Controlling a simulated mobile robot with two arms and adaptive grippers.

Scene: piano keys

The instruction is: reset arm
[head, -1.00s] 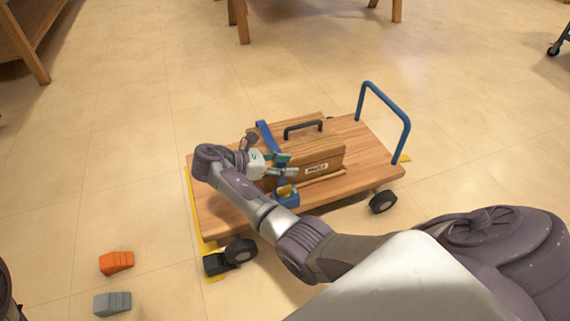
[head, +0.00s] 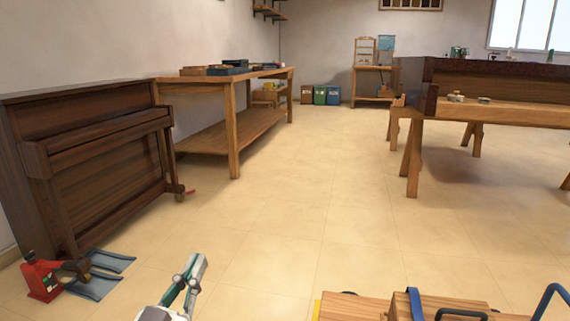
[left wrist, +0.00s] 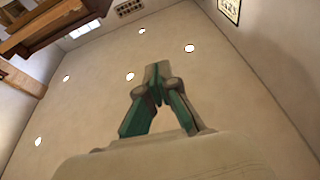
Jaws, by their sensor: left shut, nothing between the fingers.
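My left gripper (head: 193,268) rises from the bottom of the head view, left of the middle, with its fingers pointing up. In the left wrist view my left gripper (left wrist: 152,68) is shut with nothing between its fingertips, and the ceiling and walls show behind it. It touches nothing. My right gripper is in neither view.
A dark upright piano (head: 90,165) stands at the left with a red jack (head: 40,277) and blue-grey mats (head: 100,287) by it. A wooden cart (head: 350,308) with a blue handle (head: 550,296) is at the bottom right. Workbenches (head: 233,125) stand behind. The middle floor is clear.

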